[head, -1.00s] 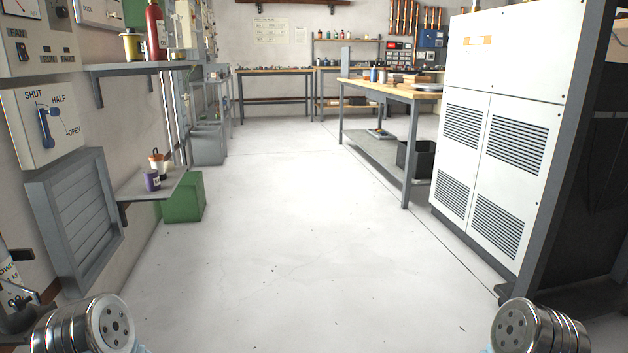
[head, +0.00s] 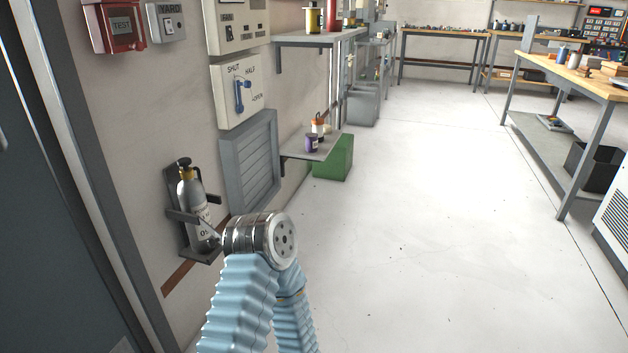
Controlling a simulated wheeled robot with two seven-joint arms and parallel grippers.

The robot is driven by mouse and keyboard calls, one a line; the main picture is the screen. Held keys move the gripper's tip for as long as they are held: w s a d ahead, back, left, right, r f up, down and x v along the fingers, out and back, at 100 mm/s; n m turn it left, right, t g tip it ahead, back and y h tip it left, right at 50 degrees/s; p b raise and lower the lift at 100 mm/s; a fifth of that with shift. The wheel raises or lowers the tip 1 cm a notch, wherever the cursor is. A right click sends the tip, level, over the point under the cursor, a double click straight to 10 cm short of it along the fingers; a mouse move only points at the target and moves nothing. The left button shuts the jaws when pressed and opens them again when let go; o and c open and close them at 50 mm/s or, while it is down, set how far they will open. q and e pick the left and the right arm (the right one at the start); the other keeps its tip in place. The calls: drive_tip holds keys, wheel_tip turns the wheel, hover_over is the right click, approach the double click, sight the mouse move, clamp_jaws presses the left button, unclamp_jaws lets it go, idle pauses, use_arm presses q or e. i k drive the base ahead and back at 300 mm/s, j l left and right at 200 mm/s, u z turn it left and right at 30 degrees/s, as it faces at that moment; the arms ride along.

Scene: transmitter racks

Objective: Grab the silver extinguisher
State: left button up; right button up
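The silver extinguisher (head: 197,204) stands upright in a dark wall bracket (head: 182,240) low on the left wall. It has a black top, a yellowish neck band and a dark-lettered label. A silver joint of my arm stands just right of it, at the height of its lower part, and hides a little of the bracket area.
A louvred grey vent (head: 250,163) and a small shelf (head: 318,148) with jars are right of the extinguisher. A green box (head: 334,160) sits below. A grey door frame (head: 75,150) stands left. The floor (head: 430,220) is clear; a workbench (head: 590,85) is at right.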

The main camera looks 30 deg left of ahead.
sight(191, 194)
drive_tip(key=u, duration=1.7)
drive_tip(key=i+l, duration=0.25)
drive_tip(key=l, duration=0.15)
drive_tip(key=i+l, duration=0.25)
drive_tip(key=l, duration=0.15)
drive_tip(key=z, duration=0.05)
